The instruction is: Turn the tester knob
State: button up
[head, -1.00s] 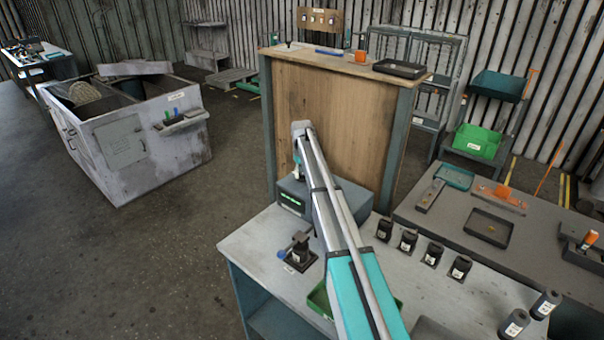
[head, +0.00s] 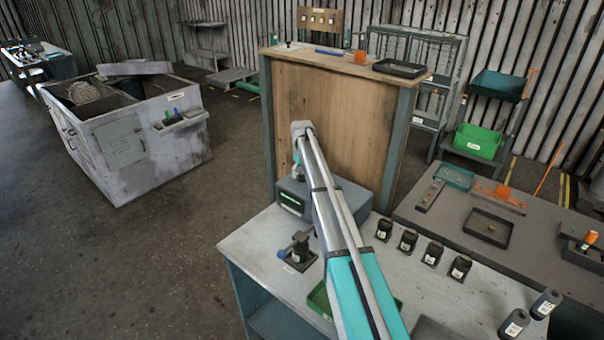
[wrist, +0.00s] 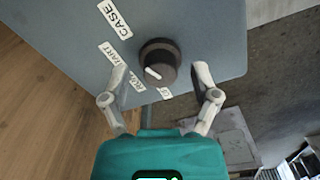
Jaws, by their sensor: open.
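The tester (head: 345,196) is a grey-blue box on the near bench, with a lit green strip on its front. In the wrist view, the tester knob (wrist: 160,54) is a round dark knob on the grey-blue panel (wrist: 205,25). My gripper (wrist: 160,76) is open, with one finger on each side of the knob's lower part and visible space between fingers and knob. In the head view my arm hides the knob and most of the gripper.
A black fixture with a blue-ended lever (head: 298,250) stands in front of the tester. Several dark canisters (head: 408,240) line the bench to the right. A green tray (head: 319,300) lies partly behind my arm. A tall wooden panel (head: 335,125) stands close behind the tester.

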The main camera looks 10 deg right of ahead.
aim_at(302, 173)
jog(key=shift+n, duration=0.3)
jog(key=n, duration=0.8)
notch_tip(302, 173, up, 14)
jog(key=p, duration=1.4)
jog(key=s+a+f+m+b, duration=0.1)
jog(key=s+f+m+b, duration=0.1)
jog(key=s, duration=0.7)
jog(key=s+a+f+m+b, duration=0.2)
jog(key=s+f+b, duration=0.2)
jog(key=s, duration=0.5)
jog(key=s+a+f+m+b, duration=0.2)
jog(key=s+f+m+b, duration=0.1)
jog(key=s, duration=0.7)
jog(key=shift+a+f, duration=0.1)
jog(key=shift+a, duration=0.05)
jog(key=shift+s+a+f+m+b, duration=0.1)
jog(key=shift+s+m+b, duration=0.1)
jog(key=shift+s, duration=0.25)
jog(key=shift+s+f+m+b, duration=0.1)
jog(key=shift+s+b, duration=0.05)
jog(key=shift+s, duration=0.25)
jog(key=shift+s, duration=0.1)
jog(key=s+f+m+b, duration=0.2)
jog(key=s, duration=0.5)
jog(key=s+a+f+m+b, duration=0.1)
jog(key=s+f+b, duration=0.1)
jog(key=s, duration=0.5)
jog(key=shift+a+f+m, duration=0.25)
jog(key=shift+a+m, duration=0.05)
jog(key=shift+m, duration=0.1)
